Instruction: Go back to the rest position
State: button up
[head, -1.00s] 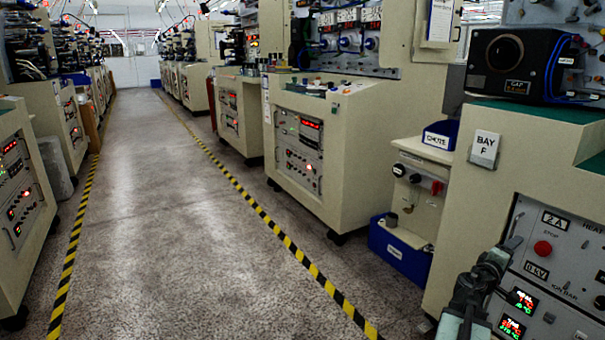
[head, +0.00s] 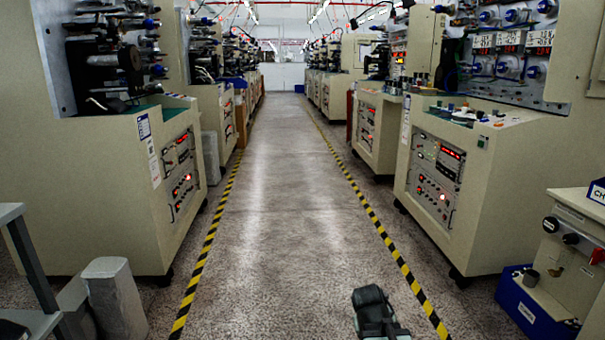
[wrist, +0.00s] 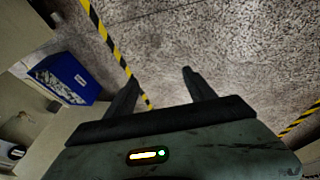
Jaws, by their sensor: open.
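My gripper (wrist: 158,88) is open in the wrist view, its two dark fingers spread apart with nothing between them. Speckled floor (wrist: 225,50) shows beyond the fingers, with a yellow-and-black tape line behind the left one. In the head view, the dark end of my arm (head: 376,312) shows at the bottom, right of centre, over the aisle floor and left of the right tape line (head: 385,235). The fingers cannot be made out there.
Cream winding machines line both sides, the nearest at left (head: 100,190) and right (head: 500,190). A blue bin (head: 522,303), also in the wrist view (wrist: 68,78), sits by a small cabinet at right. A grey block (head: 115,300) stands front left. The aisle (head: 275,220) is clear.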

jog(key=s+a+g+y+p, duration=0.2)
jog(key=s+a+g+y, duration=0.2)
jog(key=s+a, duration=0.35)
notch_tip(320, 180, up, 36)
jog(key=p, duration=3.6)
jog(key=shift+s+d+f+h, duration=0.2)
jog(key=shift+s+h, duration=0.05)
jog(key=shift+h, duration=0.05)
jog(key=shift+f, duration=0.1)
jog(key=shift+c, duration=0.3)
